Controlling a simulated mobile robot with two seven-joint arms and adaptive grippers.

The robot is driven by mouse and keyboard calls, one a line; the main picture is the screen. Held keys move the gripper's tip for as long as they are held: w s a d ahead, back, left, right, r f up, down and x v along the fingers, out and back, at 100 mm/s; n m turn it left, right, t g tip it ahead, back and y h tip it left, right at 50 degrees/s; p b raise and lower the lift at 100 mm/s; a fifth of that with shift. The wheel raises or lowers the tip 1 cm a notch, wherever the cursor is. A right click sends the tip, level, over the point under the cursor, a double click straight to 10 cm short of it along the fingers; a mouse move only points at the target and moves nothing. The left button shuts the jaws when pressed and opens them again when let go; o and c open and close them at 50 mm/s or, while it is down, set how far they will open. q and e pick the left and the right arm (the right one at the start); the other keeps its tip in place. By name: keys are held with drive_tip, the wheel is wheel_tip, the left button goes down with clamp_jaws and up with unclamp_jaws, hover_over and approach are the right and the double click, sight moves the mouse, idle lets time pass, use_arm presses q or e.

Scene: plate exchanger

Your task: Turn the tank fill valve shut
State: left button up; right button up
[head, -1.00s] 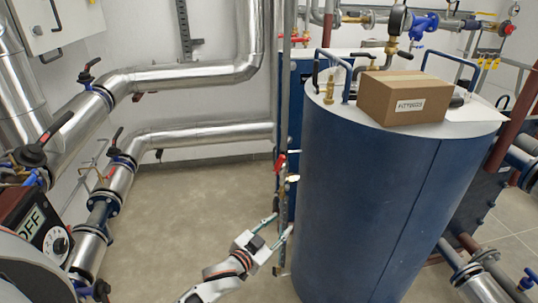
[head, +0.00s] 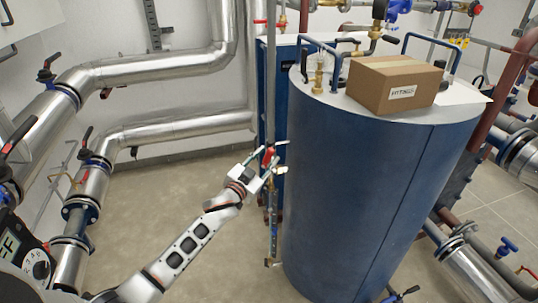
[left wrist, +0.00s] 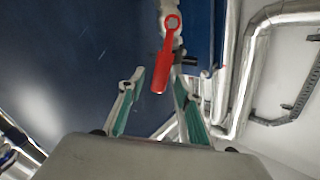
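A red valve lever (head: 267,155) sits on the thin vertical pipe (head: 272,200) beside the large blue tank (head: 345,190). In the left wrist view the lever (left wrist: 164,65) has a ring at one end, and its free end lies between the fingertips. My left gripper (head: 273,158) is at the height of the lever in the head view. Its teal-lined fingers (left wrist: 155,80) stand apart on both sides of the lever, with gaps visible. The fingers partly hide the lever in the head view. My right gripper is not in view.
A cardboard box (head: 385,88) labelled as fittings sits on the tank top near blue handles (head: 408,42). Thick silver pipes (head: 160,68) with valves run along the left and back. The floor (head: 165,195) left of the tank is clear.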

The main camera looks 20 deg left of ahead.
use_arm(q)
drive_tip(key=shift+w+d, duration=0.25)
drive_tip(key=shift+w, duration=1)
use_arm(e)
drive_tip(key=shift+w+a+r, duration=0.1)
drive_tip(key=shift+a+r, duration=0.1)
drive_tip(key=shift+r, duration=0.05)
use_arm(q)
drive_tip(key=shift+c, duration=0.4)
clamp_jaws()
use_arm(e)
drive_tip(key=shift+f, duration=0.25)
